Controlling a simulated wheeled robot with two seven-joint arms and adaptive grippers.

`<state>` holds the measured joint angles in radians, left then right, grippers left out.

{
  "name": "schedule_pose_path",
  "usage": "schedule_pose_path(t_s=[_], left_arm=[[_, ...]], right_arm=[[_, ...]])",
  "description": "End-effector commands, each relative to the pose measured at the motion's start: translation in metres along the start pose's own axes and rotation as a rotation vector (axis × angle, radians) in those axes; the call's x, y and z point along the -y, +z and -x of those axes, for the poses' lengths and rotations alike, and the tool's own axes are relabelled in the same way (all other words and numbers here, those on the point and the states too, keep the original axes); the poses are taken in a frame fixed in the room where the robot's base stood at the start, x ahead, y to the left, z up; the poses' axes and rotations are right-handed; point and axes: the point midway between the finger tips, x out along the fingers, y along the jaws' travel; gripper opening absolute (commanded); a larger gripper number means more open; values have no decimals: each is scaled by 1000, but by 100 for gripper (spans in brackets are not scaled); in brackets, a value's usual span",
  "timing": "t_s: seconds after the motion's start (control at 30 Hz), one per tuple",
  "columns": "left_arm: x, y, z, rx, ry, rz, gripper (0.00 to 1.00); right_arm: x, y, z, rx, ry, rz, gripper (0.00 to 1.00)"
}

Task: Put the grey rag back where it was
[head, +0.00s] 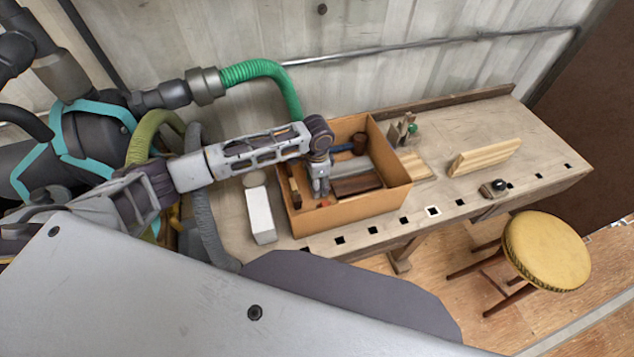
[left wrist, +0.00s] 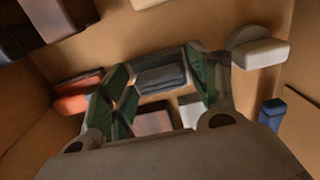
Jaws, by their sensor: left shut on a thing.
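My left gripper (head: 320,190) reaches down inside an open orange-brown box (head: 352,212) on the workbench. In the left wrist view my left gripper (left wrist: 158,92) has its green-padded fingers shut on the dark grey folded rag (left wrist: 160,74). The rag lies between the fingers, with the box floor behind it. I cannot tell whether it touches the floor. In the head view the gripper hides the rag. My right gripper is not in view.
The box also holds an orange-and-dark item (left wrist: 78,95), a blue item (left wrist: 271,113) and a pale block (left wrist: 259,54). A white block (head: 261,215) stands left of the box. Wooden pieces (head: 484,157) lie to the right, and a yellow stool (head: 546,249) stands in front.

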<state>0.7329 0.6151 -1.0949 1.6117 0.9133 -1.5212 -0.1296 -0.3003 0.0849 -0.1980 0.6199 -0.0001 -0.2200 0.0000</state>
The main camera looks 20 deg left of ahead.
Motion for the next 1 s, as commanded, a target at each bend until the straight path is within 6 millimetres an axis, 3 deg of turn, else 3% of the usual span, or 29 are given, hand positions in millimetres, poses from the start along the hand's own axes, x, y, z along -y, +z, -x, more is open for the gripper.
schedule_pose_path(t_s=[0.47,0.5,0.63,1.0], left_arm=[[0,0,-4,1,1,0,38],[0,0,-4,0,1,0,65],[0,0,-4,0,0,0,82],[0,0,-3,0,0,0,82]], right_arm=[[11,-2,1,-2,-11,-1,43],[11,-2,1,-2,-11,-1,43],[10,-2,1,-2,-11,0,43],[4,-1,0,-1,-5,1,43]])
